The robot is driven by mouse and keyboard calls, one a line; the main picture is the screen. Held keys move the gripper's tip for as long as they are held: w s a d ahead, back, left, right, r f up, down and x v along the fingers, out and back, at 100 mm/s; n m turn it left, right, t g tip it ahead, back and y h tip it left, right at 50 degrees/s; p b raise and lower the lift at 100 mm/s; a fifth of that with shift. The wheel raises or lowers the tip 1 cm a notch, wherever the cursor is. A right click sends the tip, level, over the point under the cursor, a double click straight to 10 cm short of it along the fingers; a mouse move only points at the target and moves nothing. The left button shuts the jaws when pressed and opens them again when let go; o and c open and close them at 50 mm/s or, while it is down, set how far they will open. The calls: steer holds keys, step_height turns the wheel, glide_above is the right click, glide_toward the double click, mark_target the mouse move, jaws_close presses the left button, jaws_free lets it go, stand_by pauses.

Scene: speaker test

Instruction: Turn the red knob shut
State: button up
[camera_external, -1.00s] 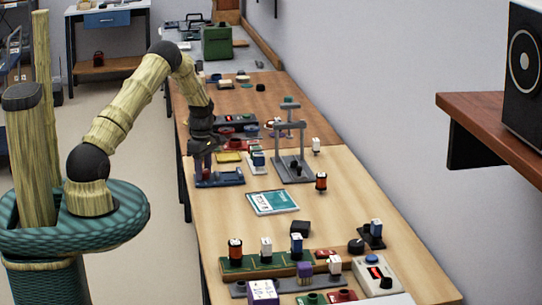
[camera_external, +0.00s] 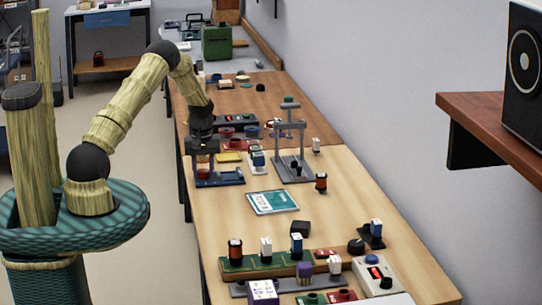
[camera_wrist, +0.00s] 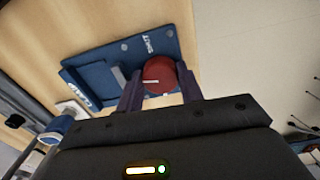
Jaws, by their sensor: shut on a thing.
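The red knob (camera_wrist: 165,70) sits on a blue plate (camera_wrist: 105,62) in the wrist view. A white "SHUT" label is near the plate's top edge, and a second white label near its left end is hard to read. A small pale mark shows on the knob. My gripper (camera_wrist: 159,82) is shut on the knob, with one finger on each side of it. In the external view the blue plate (camera_external: 228,178) lies at the bench's left edge. My gripper (camera_external: 205,158) is over its left end, pointing down, and the knob is mostly hidden there.
A grey stand (camera_external: 292,165) rises from the bench to the right of the plate. A yellow block (camera_external: 229,157) and a small white-and-blue switch (camera_external: 258,161) are close behind. A teal booklet (camera_external: 272,202) lies in front. The floor left of the bench is clear.

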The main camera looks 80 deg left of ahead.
mark_target(203, 170)
steer(key=m, duration=0.4)
steer(key=shift+r+m, duration=0.1)
steer(key=shift+m, duration=0.2)
steer(key=m, duration=0.3)
steer(key=shift+m, duration=0.4)
steer(key=o, duration=1)
step_height(203, 170, up, 17)
steer(key=shift+r, duration=0.15)
